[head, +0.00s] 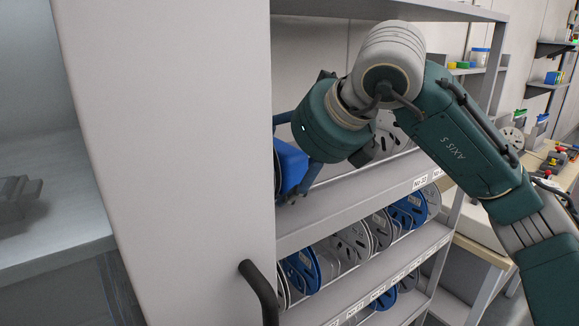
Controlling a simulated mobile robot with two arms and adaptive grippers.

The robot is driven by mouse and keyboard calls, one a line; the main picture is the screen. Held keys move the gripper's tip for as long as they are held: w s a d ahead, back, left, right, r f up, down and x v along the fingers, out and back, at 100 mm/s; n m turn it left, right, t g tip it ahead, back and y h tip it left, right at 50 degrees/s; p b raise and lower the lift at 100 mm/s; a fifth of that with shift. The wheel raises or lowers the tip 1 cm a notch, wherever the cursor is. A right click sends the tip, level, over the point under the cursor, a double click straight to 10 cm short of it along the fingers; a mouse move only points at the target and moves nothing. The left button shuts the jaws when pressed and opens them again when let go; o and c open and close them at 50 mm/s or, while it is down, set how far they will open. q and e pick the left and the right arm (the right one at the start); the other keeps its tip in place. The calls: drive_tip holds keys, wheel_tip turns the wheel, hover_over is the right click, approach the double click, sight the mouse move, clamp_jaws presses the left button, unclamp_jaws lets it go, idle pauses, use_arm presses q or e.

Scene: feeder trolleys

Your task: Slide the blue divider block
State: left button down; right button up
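The blue divider block (291,167) is on the upper reel shelf, just right of the white cabinet panel, which hides its left part. My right arm comes in from the right, and its wrist bends down over this shelf. My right gripper (287,192) is at the block, with one dark blue-green finger part above it and one along its right side. The fingertips are partly hidden by the block and panel, so I cannot tell whether they grip it. My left gripper is not in view.
The tall white panel (165,130) with a black handle (259,290) stands close on the left. Grey and blue reels (301,271) fill the lower shelves, behind labelled edges (365,249). A workbench (548,160) with small parts is at the far right.

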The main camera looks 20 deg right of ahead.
drive_tip(key=shift+s+a, duration=0.1)
drive_tip(key=shift+a, duration=0.1)
drive_tip(key=shift+s+r, duration=0.1)
drive_tip(key=shift+r, duration=0.1)
drive_tip(key=v, duration=0.6)
drive_tip(key=shift+s+d+r, duration=0.45)
drive_tip(key=shift+c, duration=0.2)
